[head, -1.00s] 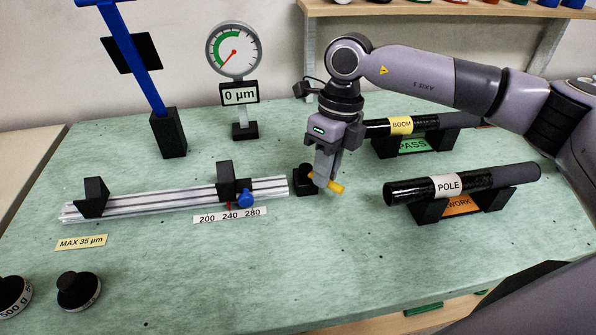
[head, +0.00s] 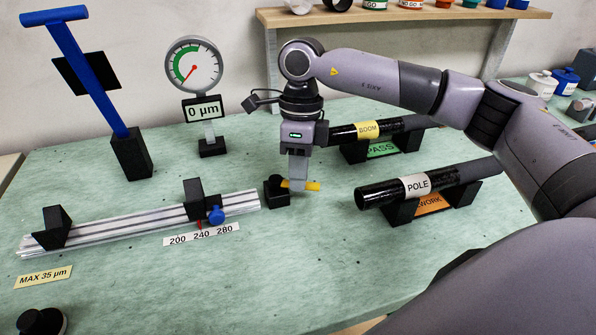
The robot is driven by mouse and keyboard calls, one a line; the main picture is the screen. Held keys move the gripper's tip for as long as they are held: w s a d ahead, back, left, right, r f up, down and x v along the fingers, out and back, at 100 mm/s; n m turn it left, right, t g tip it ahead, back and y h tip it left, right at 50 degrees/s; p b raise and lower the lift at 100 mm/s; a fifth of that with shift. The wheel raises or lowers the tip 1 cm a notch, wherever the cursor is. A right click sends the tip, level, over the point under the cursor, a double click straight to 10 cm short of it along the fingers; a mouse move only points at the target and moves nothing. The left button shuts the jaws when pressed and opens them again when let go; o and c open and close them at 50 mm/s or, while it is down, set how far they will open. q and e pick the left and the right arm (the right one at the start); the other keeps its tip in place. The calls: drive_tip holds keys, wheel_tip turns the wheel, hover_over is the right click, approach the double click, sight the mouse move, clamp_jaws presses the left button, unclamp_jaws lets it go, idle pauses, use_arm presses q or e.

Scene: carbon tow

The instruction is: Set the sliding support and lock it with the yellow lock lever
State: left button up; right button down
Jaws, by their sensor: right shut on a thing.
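The sliding support (head: 194,198) is a black block on the silver rail (head: 110,224), with a blue knob (head: 216,214) at its front. Its red pointer (head: 200,224) stands near 240 on the scale label (head: 201,235). The yellow lock lever (head: 312,186) sits on a small black block (head: 277,191) just past the rail's right end and points right. My right gripper (head: 298,186) reaches down from above and is shut on the lever. Its fingers hide part of the lever. My left gripper is not in view.
A fixed black support (head: 54,226) stands at the rail's left end. The dial gauge (head: 193,66) reads 0 µm. The POLE tube (head: 415,186) and BOOM tube (head: 368,130) rest in cradles on the right. A blue-handled stand (head: 97,80) is at the back left.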

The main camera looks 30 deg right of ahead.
drive_tip(key=c, duration=1.1)
unclamp_jaws()
wheel_tip(320, 180, up, 7)
drive_tip(key=w, duration=0.1)
drive_tip(key=shift+d, duration=0.45)
